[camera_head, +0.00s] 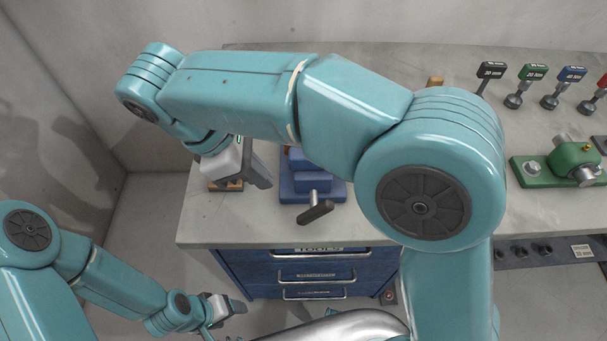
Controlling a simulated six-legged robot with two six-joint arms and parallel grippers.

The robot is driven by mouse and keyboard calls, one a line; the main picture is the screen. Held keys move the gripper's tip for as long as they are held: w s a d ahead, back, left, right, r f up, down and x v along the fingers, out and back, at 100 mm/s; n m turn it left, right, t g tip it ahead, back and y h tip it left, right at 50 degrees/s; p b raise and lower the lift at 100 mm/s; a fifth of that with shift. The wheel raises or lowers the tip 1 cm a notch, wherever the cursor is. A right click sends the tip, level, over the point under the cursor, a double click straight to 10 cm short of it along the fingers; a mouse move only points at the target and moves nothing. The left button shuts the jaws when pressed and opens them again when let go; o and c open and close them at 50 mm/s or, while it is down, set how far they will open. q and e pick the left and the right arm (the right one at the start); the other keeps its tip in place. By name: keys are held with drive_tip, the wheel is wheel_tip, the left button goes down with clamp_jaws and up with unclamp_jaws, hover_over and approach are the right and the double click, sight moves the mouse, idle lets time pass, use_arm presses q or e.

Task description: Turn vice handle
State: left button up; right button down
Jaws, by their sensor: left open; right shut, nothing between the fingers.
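The blue vice (312,185) stands near the front edge of the grey workbench, partly hidden behind my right arm. Its handle (316,212) has a dark grip and sticks out at the front, pointing down to the left. My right gripper (262,178) is left of the vice, above the bench, shut and empty, with its fingers pointing down to the right. It is apart from the handle. My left gripper (236,306) is low in the picture, in front of the bench and below its top. It is open and seen small.
The workbench (215,228) has blue drawers (300,272) below. A wooden block (226,186) lies under my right gripper. Several tagged tools (525,88) and a green fixture (560,165) stand at the right. My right arm crosses over the bench.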

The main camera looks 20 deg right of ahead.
drive_tip(key=r+p, duration=0.2)
drive_tip(key=p, duration=0.1)
approach(318, 208)
drive_tip(key=x, duration=0.5)
drive_tip(key=shift+w+a+f, duration=0.1)
drive_tip(key=shift+w+f, duration=0.1)
drive_tip(key=shift+s+d+f, duration=0.2)
drive_tip(key=shift+d+f, duration=0.1)
drive_tip(key=shift+d, duration=0.05)
use_arm(q)
wheel_tip(318, 208, up, 4)
drive_tip(key=shift+r, duration=0.15)
use_arm(e)
drive_tip(key=shift+w, duration=0.1)
